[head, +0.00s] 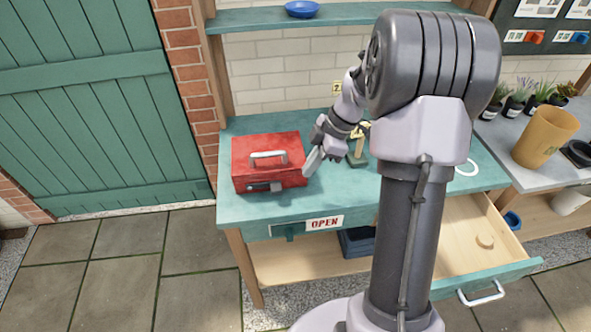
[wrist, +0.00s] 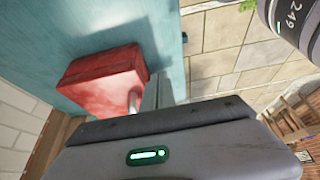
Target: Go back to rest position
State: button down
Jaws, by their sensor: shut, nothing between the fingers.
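My gripper (head: 313,160) is shut and empty in the head view. It hangs above the teal table, just right of a red metal box. In the wrist view the shut fingers (wrist: 158,92) show beside the box, with a gap that I cannot judge. The red box (head: 266,155) has a grey handle on its closed lid and a latch on its front; it also shows in the wrist view (wrist: 95,80). My arm hides part of the table in the head view.
The teal table (head: 228,212) bears an "OPEN" sign (head: 324,223). Its right drawer (head: 462,240) is pulled out. A grey bench (head: 495,140) with an orange-yellow pot (head: 545,137) and small plants stands at right. A shelf (head: 255,18) hangs above. The paved floor at left is clear.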

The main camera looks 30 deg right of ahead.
jog(key=s+a+r+m+t+h, duration=0.1)
jog(key=s+a+r+m, duration=0.3)
jog(key=r, duration=0.3)
jog(key=s+a+r+m+h, duration=0.1)
jog(key=s+a+r+m, duration=0.25)
jog(key=a+r, duration=0.35)
jog(key=s+a+r+m+t, duration=0.2)
jog(key=s+a+m+t, duration=0.1)
jog(key=s+a+m, duration=0.5)
jog(key=s+m, duration=0.3)
jog(key=s, duration=0.1)
jog(key=shift+s+r+h+p, duration=0.25)
jog(key=shift+h+p, duration=0.05)
jog(key=shift+a, duration=0.1)
